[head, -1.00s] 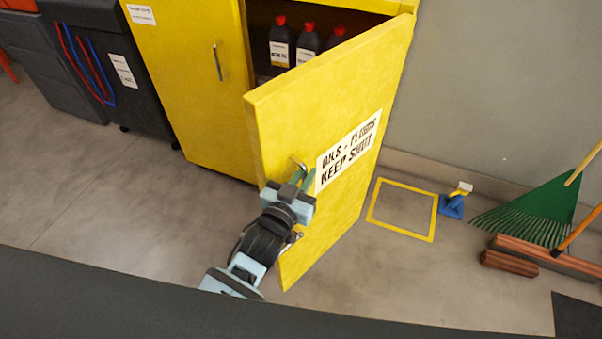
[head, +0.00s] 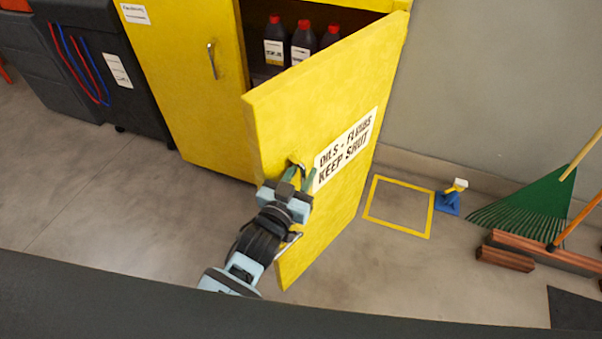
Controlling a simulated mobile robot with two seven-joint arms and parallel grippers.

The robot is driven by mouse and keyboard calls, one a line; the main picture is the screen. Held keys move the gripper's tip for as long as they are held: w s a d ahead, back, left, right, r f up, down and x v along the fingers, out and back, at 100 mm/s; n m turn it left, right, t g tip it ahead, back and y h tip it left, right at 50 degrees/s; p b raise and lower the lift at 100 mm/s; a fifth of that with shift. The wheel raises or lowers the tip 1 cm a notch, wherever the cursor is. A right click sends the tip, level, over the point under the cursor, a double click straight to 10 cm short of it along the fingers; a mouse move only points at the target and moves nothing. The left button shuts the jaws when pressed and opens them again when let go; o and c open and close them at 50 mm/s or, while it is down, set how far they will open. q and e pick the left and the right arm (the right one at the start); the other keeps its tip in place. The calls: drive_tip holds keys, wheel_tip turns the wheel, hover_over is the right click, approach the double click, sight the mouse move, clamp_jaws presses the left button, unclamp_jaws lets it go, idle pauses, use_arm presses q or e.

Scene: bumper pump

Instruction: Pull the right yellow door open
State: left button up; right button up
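The right yellow door (head: 300,230) stands well open, swung out from the cabinet and angled towards me. It bears a white sign reading "OILS - FLUIDS KEEP SHUT". My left gripper (head: 298,178) is at the handle near the door's free edge, its green fingers around or against it. The handle is mostly hidden by the gripper, and I cannot tell how firmly the fingers close on it. The left yellow door (head: 190,85) is shut, with its own metal handle (head: 212,60). My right gripper is not in view.
Dark bottles with red caps (head: 303,42) stand inside the cabinet. A black cart (head: 118,65) is at the left. A yellow floor square (head: 399,206), a blue item (head: 447,202), a green rake (head: 528,205) and a brush (head: 505,258) lie right of the door. Floor left of the door is clear.

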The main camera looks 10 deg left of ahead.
use_arm(q)
drive_tip(key=shift+s+a, duration=0.1)
drive_tip(key=v, duration=0.7)
drive_tip(key=shift+s, duration=0.3)
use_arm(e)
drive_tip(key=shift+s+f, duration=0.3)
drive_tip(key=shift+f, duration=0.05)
use_arm(q)
drive_tip(key=shift+s, duration=0.1)
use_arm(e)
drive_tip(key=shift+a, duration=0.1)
